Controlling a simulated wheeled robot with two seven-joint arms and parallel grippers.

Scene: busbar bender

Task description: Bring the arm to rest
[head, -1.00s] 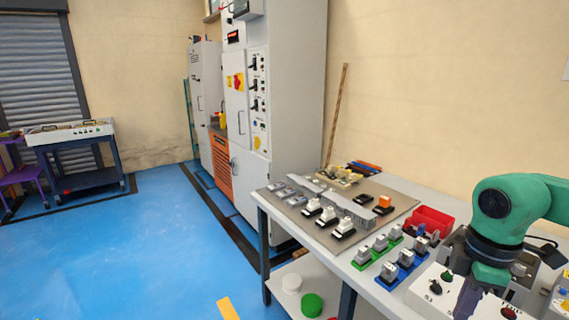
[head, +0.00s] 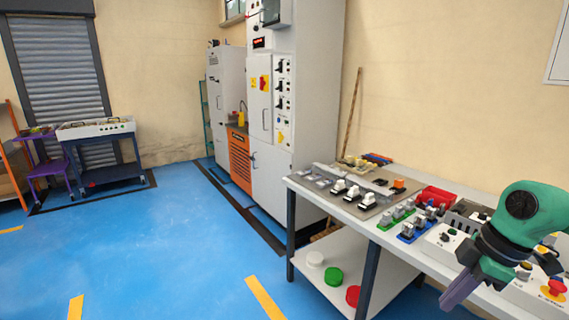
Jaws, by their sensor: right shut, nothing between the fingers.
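My right gripper (head: 461,289) shows at the lower right, at the end of my green and black arm. Its purple-grey fingers are together and hold nothing. It points down and to the left, in front of the white control box (head: 437,243) at the workbench's front edge in the picture. I cannot tell whether it touches anything. My left gripper is out of view.
The workbench (head: 322,190) carries switch parts on a grey plate, green and blue trays (head: 407,238), a red bin (head: 438,195) and a red emergency stop (head: 555,288). Tall grey cabinets (head: 272,130) stand behind.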

